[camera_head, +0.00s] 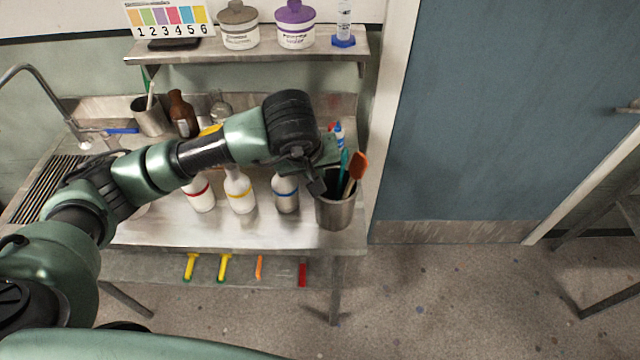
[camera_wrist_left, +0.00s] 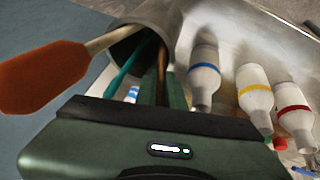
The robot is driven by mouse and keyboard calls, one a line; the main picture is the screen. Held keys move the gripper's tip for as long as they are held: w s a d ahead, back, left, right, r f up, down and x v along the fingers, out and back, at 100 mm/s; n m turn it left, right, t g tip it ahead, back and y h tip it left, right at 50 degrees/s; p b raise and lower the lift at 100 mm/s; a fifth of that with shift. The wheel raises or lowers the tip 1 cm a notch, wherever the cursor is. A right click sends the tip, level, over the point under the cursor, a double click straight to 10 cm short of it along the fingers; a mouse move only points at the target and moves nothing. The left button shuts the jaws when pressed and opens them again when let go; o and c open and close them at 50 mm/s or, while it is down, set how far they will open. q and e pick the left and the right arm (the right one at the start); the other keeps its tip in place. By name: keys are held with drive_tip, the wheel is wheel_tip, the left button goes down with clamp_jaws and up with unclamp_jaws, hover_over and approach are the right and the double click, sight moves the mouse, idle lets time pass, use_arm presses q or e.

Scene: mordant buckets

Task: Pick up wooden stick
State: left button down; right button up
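The wooden stick (camera_wrist_left: 162,63) is a thin brown rod standing tilted in a metal cup (camera_head: 335,213) at the right end of the counter. In the left wrist view, the cup (camera_wrist_left: 174,14) also holds a teal stick (camera_wrist_left: 122,69) and an orange spatula (camera_wrist_left: 42,78) with a pale handle. My left gripper (camera_head: 320,180) is at the cup's mouth. In the wrist view, its two fingers (camera_wrist_left: 161,92) lie on either side of the wooden stick's near end. I cannot tell whether they touch it. My right gripper is out of view.
White bottles with red (camera_head: 199,194), yellow (camera_head: 240,191) and blue (camera_head: 285,193) bands stand left of the cup. A shelf (camera_head: 250,53) with jars hangs above the counter. A blue door (camera_head: 500,110) is to the right; the floor in front is clear.

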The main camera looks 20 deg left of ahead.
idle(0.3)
use_arm(q)
drive_tip(key=shift+r, duration=0.15)
drive_tip(key=shift+r, duration=0.25)
wheel_tip(320, 180, up, 19)
drive_tip(key=b, duration=0.4)
drive_tip(key=shift+r+b, duration=0.15)
drive_tip(key=shift+b, duration=0.25)
